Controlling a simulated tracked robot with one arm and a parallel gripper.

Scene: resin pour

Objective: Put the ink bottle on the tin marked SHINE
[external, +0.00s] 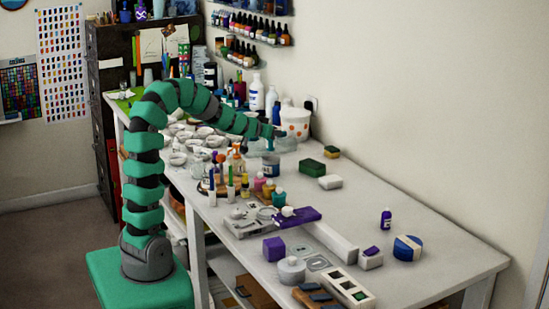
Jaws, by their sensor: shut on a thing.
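My gripper (275,135) is at the far middle of the table, low over the crowded area. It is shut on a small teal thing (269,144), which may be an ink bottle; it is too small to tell. Just below stands a grey tin with a dark blue band (270,167); I cannot tell whether the held thing touches it. A small dark purple-blue bottle with a pale label (386,218) stands upright at the right. A round blue and white tin (407,248) sits near it. No SHINE marking is readable on either tin.
White bowls (179,158) and several small bottles crowd the left side. A spotted white tub (295,123) stands behind my gripper. A purple and white long piece (297,217) lies in front. The table's right side is mostly clear.

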